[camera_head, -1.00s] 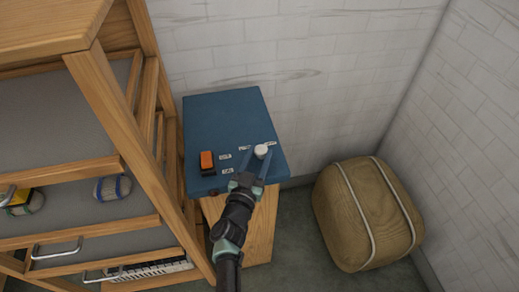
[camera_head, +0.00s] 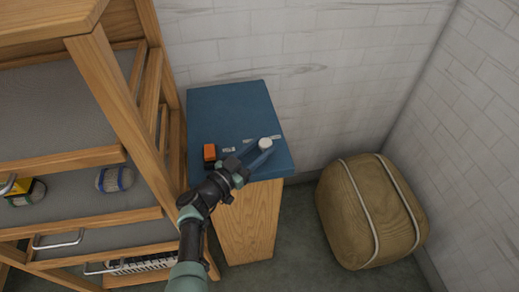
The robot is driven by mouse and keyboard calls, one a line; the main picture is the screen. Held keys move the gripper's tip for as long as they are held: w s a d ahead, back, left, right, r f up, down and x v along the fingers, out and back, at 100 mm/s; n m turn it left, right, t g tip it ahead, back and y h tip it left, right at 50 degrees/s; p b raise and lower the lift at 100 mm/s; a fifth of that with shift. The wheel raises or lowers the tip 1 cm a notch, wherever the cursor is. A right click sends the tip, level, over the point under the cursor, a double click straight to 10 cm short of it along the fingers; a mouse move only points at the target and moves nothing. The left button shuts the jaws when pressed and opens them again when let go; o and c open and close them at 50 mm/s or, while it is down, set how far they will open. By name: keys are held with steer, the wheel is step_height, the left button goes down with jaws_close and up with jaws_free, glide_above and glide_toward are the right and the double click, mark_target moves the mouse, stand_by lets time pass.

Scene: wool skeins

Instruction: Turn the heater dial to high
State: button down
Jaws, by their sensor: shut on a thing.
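The heater dial is a small round white knob (camera_head: 265,143) on the blue top panel (camera_head: 228,105) near its front right corner. My gripper (camera_head: 262,148) reaches it from the lower left, with its blue fingers shut on the knob, one on either side. Small white labels (camera_head: 247,141) lie around the dial, one of them right of the knob (camera_head: 275,137). Their lettering is too small to read. No pointer mark on the knob can be made out, so its setting cannot be told.
An orange switch (camera_head: 209,153) sits on the panel left of my gripper. A wooden shelf unit (camera_head: 120,110) with wool skeins (camera_head: 114,180) stands close on the left. A tan pouf (camera_head: 370,210) is on the floor at right. White brick walls stand behind and right.

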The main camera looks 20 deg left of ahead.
steer(key=shift+c, duration=1.8)
jaws_free()
steer(key=p+v, duration=0.3)
steer(key=v, duration=1)
steer(key=shift+p, duration=0.35)
